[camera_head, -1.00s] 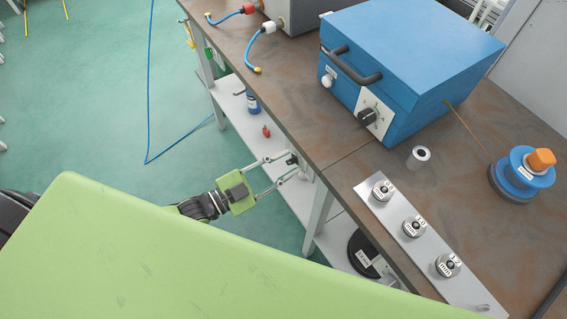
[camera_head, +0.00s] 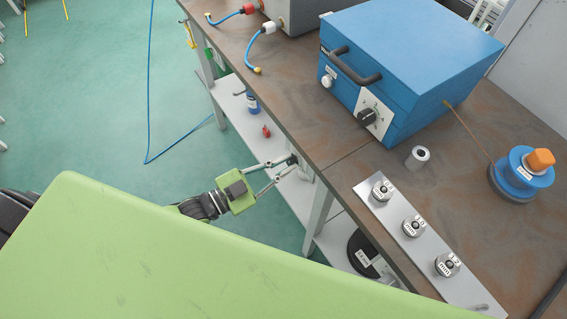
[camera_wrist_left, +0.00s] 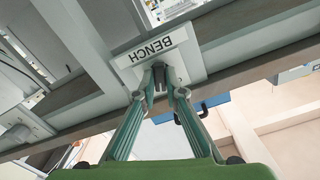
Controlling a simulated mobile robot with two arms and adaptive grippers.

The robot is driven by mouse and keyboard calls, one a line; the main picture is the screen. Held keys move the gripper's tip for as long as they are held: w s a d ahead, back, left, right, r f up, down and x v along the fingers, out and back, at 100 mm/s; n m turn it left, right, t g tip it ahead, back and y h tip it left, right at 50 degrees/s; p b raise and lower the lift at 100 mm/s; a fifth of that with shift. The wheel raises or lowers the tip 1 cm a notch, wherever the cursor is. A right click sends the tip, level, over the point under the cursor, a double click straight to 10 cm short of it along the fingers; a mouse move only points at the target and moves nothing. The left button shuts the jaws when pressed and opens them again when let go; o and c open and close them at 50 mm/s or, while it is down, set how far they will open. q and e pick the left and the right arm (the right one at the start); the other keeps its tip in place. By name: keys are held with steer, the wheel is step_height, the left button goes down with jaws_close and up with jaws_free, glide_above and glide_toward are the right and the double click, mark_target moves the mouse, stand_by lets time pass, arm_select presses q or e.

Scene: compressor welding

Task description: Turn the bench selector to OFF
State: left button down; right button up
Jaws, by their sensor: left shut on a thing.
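The bench selector is a small black knob (camera_wrist_left: 159,76) under a white label reading BENCH (camera_wrist_left: 152,46), on a grey plate at the bench's front edge. In the head view the knob (camera_head: 292,158) is a dark spot at the end of my left fingers. My left gripper (camera_head: 287,167) comes in from the left with its fingers reaching the bench front. In the left wrist view its fingertips (camera_wrist_left: 159,82) are closed around the knob, which stands between them. The fingers cover part of the knob and I cannot read its setting. My right gripper is not in view.
A blue welding machine (camera_head: 420,55) with its own black dial (camera_head: 367,118) stands on the brown bench top (camera_head: 300,95). A metal strip (camera_head: 400,205) with several round fittings lies at the front edge.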

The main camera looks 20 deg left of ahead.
arm_select(q)
steer(key=n, duration=0.5)
steer(key=shift+n, duration=2.5)
steer(key=c, duration=2.1)
jaws_free()
steer(key=v, duration=1.2)
